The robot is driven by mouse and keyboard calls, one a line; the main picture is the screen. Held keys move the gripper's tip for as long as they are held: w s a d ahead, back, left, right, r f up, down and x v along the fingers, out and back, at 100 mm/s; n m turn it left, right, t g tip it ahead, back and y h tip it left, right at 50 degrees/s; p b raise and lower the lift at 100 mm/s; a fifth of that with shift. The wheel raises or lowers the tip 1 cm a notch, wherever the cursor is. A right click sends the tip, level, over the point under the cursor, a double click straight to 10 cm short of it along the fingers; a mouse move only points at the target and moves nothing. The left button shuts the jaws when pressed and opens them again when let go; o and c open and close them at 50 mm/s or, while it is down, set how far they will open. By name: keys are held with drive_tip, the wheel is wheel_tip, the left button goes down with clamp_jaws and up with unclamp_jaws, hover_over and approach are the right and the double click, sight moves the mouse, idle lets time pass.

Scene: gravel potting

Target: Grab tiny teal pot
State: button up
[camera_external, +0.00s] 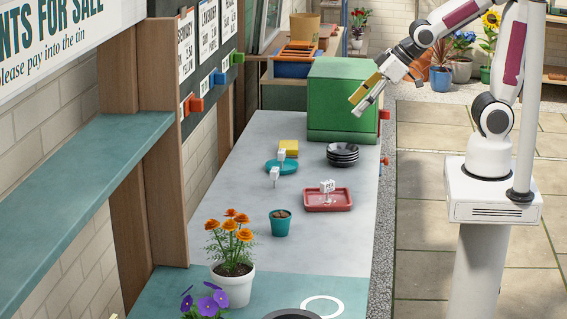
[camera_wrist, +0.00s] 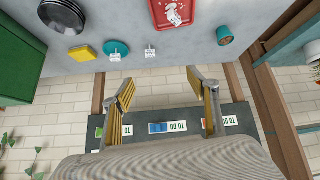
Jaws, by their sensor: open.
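The tiny teal pot (camera_external: 281,222) stands upright on the grey counter, filled with something brown. It also shows in the wrist view (camera_wrist: 225,36) at the upper right. My gripper (camera_external: 361,98) is open and empty, raised in front of the green box in the external view. In the wrist view my gripper (camera_wrist: 160,84) has its two yellow-padded fingers spread wide. The pot is well apart from it, up and to the right of the fingers in that view.
A red tray (camera_external: 345,205) with a white tag is close to the pot. A marigold in a white pot (camera_external: 233,287) stands nearer the camera. Black saucers (camera_external: 342,154), a teal saucer (camera_external: 270,167), a yellow block (camera_external: 289,147) and a green box (camera_external: 326,115) occupy the far counter.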

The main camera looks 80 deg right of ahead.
drive_tip(key=w+a+f+n+t+y, duration=0.1)
drive_tip(key=w+a+f, duration=0.4)
drive_tip(key=w, duration=0.3)
drive_tip(key=n+t+y, duration=0.2)
drive_tip(key=n+y, duration=0.1)
drive_tip(key=y, duration=0.2)
approach(288, 213)
drive_tip(key=w, duration=0.2)
drive_tip(key=w+f, duration=0.1)
drive_tip(key=w, duration=0.1)
drive_tip(key=shift+w, duration=0.15)
drive_tip(key=shift+s+a+f+n+y, duration=0.3)
drive_tip(key=shift+a+f+y, duration=0.1)
drive_tip(key=shift+a+f, duration=0.2)
drive_tip(key=shift+w, duration=0.1)
drive_tip(key=shift+x, duration=1.25)
drive_tip(key=shift+a, duration=0.1)
drive_tip(key=shift+x, duration=2.6)
